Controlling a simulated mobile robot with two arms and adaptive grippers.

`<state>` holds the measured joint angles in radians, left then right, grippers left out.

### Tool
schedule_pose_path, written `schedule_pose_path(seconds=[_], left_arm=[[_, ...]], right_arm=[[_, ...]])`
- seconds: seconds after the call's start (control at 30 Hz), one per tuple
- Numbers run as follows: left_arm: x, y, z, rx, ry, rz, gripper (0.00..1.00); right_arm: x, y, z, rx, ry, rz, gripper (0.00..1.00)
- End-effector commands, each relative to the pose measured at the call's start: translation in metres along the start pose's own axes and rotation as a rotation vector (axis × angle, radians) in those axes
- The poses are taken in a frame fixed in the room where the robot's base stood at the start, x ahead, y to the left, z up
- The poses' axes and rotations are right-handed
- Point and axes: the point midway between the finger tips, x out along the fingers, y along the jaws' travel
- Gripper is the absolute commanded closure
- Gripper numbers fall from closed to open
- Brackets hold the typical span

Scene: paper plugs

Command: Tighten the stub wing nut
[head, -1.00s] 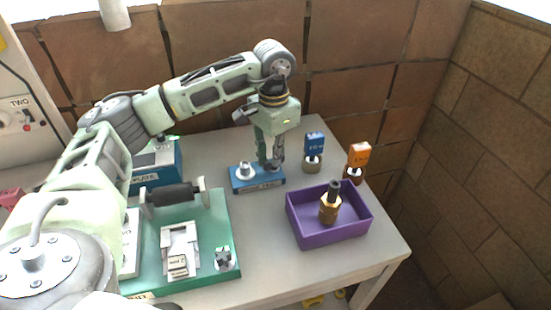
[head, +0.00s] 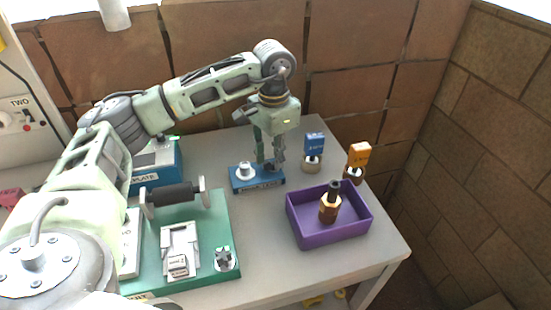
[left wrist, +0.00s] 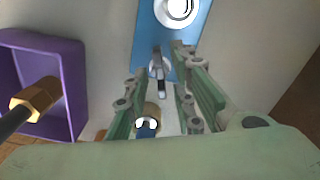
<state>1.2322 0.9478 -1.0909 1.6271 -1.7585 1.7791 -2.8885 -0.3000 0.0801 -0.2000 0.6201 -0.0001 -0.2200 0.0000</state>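A blue block (head: 256,187) with a label on its front stands on the table and carries two fittings. On its left is a pale round fitting (head: 244,170). On its right is the wing nut, a small grey nut with upright wings, partly hidden by the fingers in the head view; it shows in the left wrist view (left wrist: 158,70). My left gripper (head: 270,160) points down over this right end. Its fingers are apart, and in the left wrist view (left wrist: 160,95) the nut appears between or just beyond the fingertips; contact cannot be told. My right gripper is not in view.
A purple tray (head: 311,236) holding a brass fitting (head: 329,208) stands to the right. Blue-tagged (head: 314,144) and orange-tagged (head: 359,154) plugs stand behind it. A green board (head: 205,283) with fixtures lies at the front left. A brick wall closes the back.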

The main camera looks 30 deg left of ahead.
Motion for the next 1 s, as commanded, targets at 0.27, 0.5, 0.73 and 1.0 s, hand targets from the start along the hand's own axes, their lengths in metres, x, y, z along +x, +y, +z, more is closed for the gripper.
schedule_pose_path(seconds=[0.27, 0.5, 0.73, 1.0], left_arm=[[-0.01, 0.0, 0.0, 0.0, 0.001, 0.0, 0.77], [-0.027, 0.0, 0.0, 0.0, 0.0, 0.0, 0.77], [-0.041, 0.0, 0.0, 0.0, 0.0, 0.0, 0.77], [-0.04, 0.0, 0.0, 0.0, 0.0, 0.0, 0.77]], right_arm=[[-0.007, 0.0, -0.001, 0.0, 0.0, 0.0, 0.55], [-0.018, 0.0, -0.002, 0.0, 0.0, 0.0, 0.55], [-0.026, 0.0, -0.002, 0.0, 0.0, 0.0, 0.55], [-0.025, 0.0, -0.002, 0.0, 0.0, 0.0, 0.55]])
